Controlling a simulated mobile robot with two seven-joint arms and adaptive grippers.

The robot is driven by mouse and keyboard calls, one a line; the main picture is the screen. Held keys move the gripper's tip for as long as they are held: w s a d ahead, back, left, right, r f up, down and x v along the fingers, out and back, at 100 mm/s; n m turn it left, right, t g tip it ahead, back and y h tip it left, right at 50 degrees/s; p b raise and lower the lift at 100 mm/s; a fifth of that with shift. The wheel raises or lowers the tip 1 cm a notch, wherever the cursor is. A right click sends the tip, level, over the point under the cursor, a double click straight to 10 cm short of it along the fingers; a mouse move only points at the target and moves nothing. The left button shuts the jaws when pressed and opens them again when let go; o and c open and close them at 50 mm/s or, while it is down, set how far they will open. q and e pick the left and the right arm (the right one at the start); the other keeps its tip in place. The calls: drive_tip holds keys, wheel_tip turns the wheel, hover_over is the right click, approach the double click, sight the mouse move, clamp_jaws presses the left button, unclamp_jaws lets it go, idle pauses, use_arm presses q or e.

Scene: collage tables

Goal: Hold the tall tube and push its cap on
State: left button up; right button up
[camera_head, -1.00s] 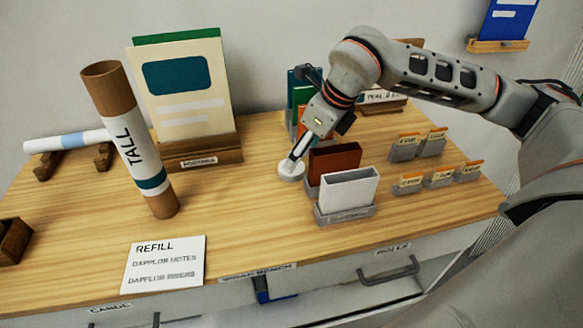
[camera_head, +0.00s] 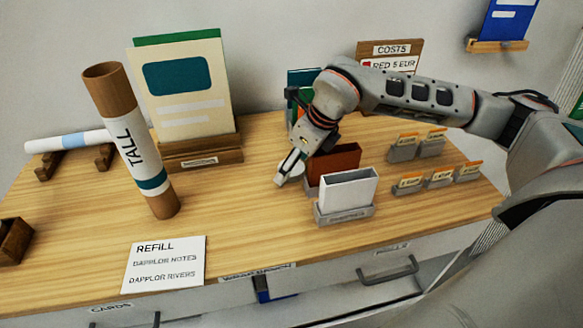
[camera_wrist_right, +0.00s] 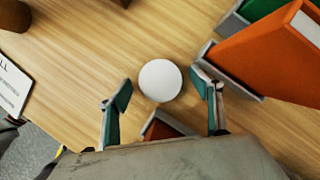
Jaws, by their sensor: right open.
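The tall tube (camera_head: 128,125) is brown cardboard with a white TALL label and a teal band. It stands at the table's left, its brown upper end uncovered. The cap, a white round disc (camera_wrist_right: 160,80), lies on the table. In the head view the cap (camera_head: 297,168) is partly hidden by my right gripper (camera_head: 288,168). In the right wrist view my right gripper (camera_wrist_right: 163,97) is open, its teal-padded fingers on either side of the cap with gaps, not gripping it. My left gripper is not in view.
A white box (camera_head: 347,190) and a red-brown box (camera_head: 336,163) stand close right of the cap. A REFILL card (camera_head: 163,264) lies at the front edge. A white-blue roll (camera_head: 70,140) rests on wooden stands behind the tube. Table between tube and cap is clear.

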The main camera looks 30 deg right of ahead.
drive_tip(key=c, duration=0.8)
drive_tip(key=shift+c, duration=0.2)
drive_tip(key=shift+r, duration=0.1)
wheel_tip(320, 180, up, 20)
drive_tip(key=shift+p, duration=0.45)
